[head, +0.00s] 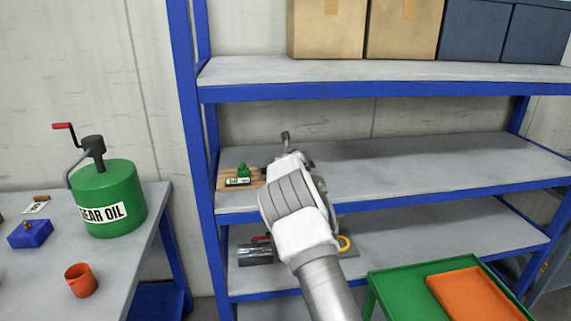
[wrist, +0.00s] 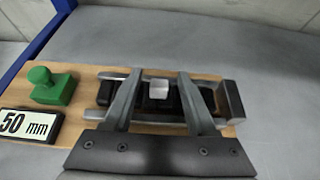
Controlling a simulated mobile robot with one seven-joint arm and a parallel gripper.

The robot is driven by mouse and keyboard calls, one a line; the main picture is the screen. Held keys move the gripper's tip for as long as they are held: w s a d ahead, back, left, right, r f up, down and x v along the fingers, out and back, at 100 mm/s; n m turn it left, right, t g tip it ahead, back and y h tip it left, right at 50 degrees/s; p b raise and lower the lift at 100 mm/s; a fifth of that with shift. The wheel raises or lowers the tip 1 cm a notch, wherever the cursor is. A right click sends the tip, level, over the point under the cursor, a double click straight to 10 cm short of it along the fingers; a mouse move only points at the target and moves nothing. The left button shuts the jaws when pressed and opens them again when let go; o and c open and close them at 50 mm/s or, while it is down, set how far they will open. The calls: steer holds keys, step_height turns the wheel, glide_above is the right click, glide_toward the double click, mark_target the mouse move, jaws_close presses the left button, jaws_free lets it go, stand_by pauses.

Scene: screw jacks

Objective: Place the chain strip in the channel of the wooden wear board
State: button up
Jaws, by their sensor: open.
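The wooden wear board (wrist: 88,72) lies on the middle shelf; its left part also shows in the head view (head: 226,175). Two metal rails form its channel (wrist: 150,119), with a dark block at the right end. The dark, segmented chain strip (wrist: 160,104) appears to lie between the rails, with a pale block on its middle. Whether it is fully seated I cannot tell. My gripper (wrist: 159,74) is open, its fingers apart over the channel on either side of the pale block. In the head view my arm hides most of the board.
A green knob (wrist: 53,86) and a "50 mm" label (wrist: 28,124) are at the board's left. Blue shelf posts (head: 190,150) stand left of it, and a shelf with boxes (head: 325,28) is above. The shelf right of the board (head: 430,165) is clear.

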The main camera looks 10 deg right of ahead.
steer(key=shift+s+r+b, duration=0.2)
steer(key=shift+s+b, duration=0.4)
steer(key=shift+b, duration=0.05)
steer(key=b+v, duration=0.4)
steer(key=v, duration=0.6)
steer(key=shift+s+r, duration=0.15)
steer(key=shift+s, duration=0.1)
steer(key=s+d+r+m+g+h, duration=0.15)
steer(key=s+d+r+m, duration=0.3)
steer(key=s+m, duration=0.55)
steer(key=s+d+r+m+g+h, duration=0.15)
steer(key=s+d+r+m, duration=0.3)
steer(key=s+m, duration=0.5)
steer(key=s+a+f+m+g+y, duration=0.1)
steer(key=s+m, duration=0.4)
steer(key=s, duration=0.5)
steer(key=s+a+f+m+g+y, duration=0.1)
steer(key=s+a+f+m, duration=0.3)
steer(key=s, duration=0.7)
steer(key=s+a+f+m+g+y, duration=0.1)
steer(key=s+a+f+m+g, duration=0.1)
steer(key=s+m, duration=0.5)
steer(key=s+a+f, duration=0.1)
steer(key=s+a, duration=0.1)
steer(key=s, duration=0.2)
